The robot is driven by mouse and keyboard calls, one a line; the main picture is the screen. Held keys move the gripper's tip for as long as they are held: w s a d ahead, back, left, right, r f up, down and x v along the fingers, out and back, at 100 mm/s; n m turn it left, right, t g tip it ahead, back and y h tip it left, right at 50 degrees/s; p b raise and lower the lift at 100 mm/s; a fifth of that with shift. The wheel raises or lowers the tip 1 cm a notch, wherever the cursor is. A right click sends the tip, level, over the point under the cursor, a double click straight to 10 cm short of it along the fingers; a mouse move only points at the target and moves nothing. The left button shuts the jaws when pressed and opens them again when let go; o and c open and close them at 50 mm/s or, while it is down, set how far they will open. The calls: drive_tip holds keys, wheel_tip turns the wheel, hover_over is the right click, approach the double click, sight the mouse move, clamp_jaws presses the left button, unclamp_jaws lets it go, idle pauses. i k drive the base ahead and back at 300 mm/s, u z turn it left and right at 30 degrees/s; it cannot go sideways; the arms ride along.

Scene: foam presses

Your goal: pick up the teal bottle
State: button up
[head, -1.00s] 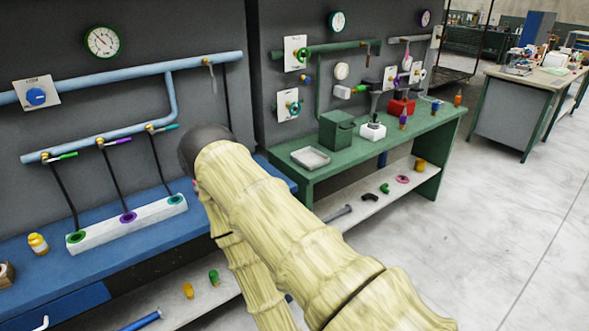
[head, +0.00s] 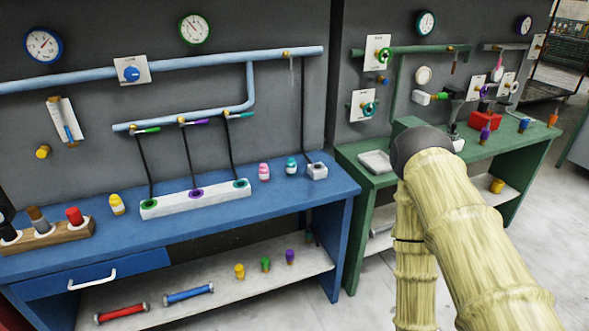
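The teal bottle (head: 291,166) stands upright on the blue bench (head: 90,250), toward its right end. It is small, with a pale label and a teal cap. A pink bottle (head: 264,172) stands just to its left. A small grey block (head: 317,171) with a dark hose stands just to its right. My arm, in a pale yellow ribbed sleeve with a dark rounded joint, crosses the right of the picture, apart from the teal bottle. My gripper is not in view.
A white block (head: 170,205) with three coloured ports and hoses stands left of the bottles. A yellow bottle (head: 117,204) and a wooden rack (head: 75,235) are farther left. The green bench (head: 362,185) stands right. Blue pipes run along the wall above.

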sight(291, 164)
drive_tip(key=k, duration=1.3)
drive_tip(key=u, duration=0.7)
drive_tip(key=i, duration=0.85)
drive_tip(key=u, duration=0.45)
drive_tip(key=i, duration=0.9)
drive_tip(key=z, duration=1.1)
drive_tip(key=i, duration=0.55)
drive_tip(key=z, duration=0.55)
